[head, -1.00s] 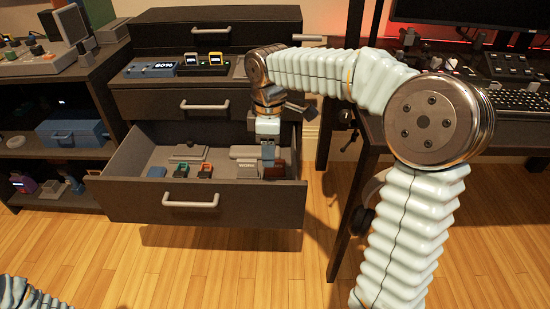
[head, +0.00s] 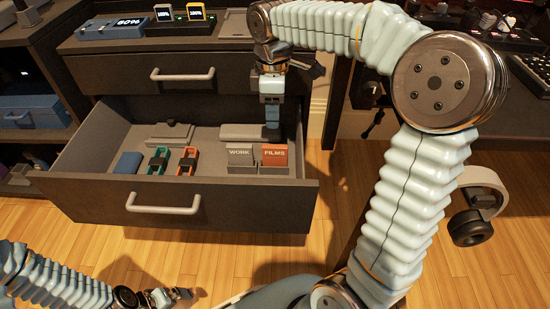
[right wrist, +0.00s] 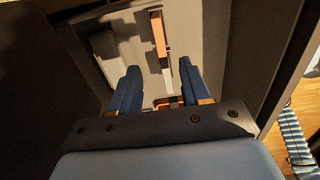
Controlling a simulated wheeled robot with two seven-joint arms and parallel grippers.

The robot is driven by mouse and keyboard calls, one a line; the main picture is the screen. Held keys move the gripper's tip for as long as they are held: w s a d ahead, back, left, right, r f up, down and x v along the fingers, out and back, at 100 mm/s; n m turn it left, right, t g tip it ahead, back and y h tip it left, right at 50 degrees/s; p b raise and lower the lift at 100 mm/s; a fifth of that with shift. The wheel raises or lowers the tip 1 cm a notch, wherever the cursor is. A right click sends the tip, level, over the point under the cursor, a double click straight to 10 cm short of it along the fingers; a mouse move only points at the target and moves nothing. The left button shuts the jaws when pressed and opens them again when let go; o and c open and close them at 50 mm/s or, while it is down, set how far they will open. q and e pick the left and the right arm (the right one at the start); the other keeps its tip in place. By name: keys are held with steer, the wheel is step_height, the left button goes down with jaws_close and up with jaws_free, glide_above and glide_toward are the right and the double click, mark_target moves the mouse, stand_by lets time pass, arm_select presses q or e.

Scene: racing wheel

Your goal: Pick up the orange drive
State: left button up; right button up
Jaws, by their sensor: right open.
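The orange drive (head: 274,158), labelled "FILMS", stands in the open drawer (head: 95,190) near its right wall. A grey drive (head: 240,158), labelled "WORK", stands just left of it. My right gripper (head: 272,127) points down into the drawer, just behind the orange drive in the head view. In the right wrist view its two blue fingers (right wrist: 157,80) are apart. An orange strip (right wrist: 158,34) shows beyond them; I cannot tell whether they straddle the drive. My left gripper (head: 172,297) is low at the left, over the floor, and its jaws are too small to read.
The drawer also holds a blue box (head: 128,163), a black-and-green item (head: 158,160), a black-and-orange item (head: 187,160) and a grey item (head: 170,134). A closed drawer's handle (head: 182,75) is above. A desk (head: 520,100) stands at the right.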

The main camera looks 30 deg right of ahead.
mark_target(275, 146)
step_height(275, 146, down, 9)
steer(key=shift+w+d+f+b, duration=0.1)
steer(key=shift+w+b, duration=0.05)
steer(key=shift+b, duration=0.95)
steer(key=f+b, duration=0.1)
steer(key=f, duration=0.4)
steer(key=shift+s+d+f+b, duration=0.1)
steer(key=shift+s+b, duration=0.1)
steer(key=shift+b, duration=0.15)
steer(key=shift+c, duration=0.3)
jaws_close()
